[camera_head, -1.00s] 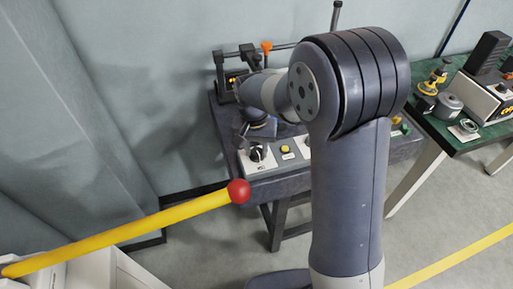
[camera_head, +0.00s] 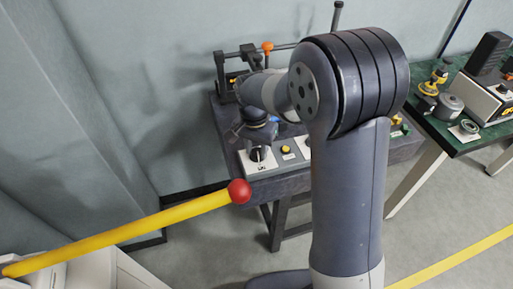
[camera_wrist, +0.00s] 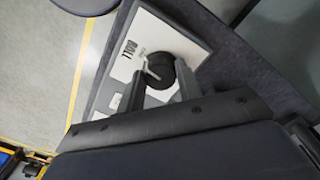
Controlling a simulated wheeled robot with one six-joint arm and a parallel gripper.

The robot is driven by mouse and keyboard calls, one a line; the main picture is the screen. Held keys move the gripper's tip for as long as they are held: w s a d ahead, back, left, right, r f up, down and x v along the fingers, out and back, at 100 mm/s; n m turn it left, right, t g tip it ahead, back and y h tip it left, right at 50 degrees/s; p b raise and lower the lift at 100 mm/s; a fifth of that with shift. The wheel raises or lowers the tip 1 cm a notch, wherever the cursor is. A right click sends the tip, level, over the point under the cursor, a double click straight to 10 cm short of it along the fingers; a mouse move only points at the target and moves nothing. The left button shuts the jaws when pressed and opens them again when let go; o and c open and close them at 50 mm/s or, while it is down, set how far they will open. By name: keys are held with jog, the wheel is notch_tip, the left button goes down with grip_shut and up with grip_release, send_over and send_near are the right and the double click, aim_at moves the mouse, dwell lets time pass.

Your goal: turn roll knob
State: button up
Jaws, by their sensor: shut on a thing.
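The roll knob (camera_wrist: 159,68) is black and round with a pale pointer line. It sits on a white panel plate (camera_wrist: 165,30) beside dark lettering. My gripper (camera_wrist: 161,84) has one finger on each side of the knob and is shut on it. In the head view my gripper (camera_head: 259,146) reaches down over the knob at the left end of the panel. The knob (camera_head: 258,155) is partly covered by the gripper there.
A yellow button (camera_head: 286,149) sits on the panel right of the knob. A rig with an orange knob (camera_head: 267,46) stands behind. A green bench (camera_head: 450,139) is at right.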

aim_at(255, 151)
jog(key=o, duration=1)
jog(key=shift+c, duration=0.2)
jog(key=shift+r, duration=0.1)
notch_tip(255, 151, up, 11)
jog(key=shift+w+a, duration=0.15)
jog(key=shift+a, duration=0.1)
jog(key=f, duration=1)
jog(key=shift+d+f, duration=0.25)
jog(key=shift+f, duration=0.4)
jog(key=shift+r, duration=0.1)
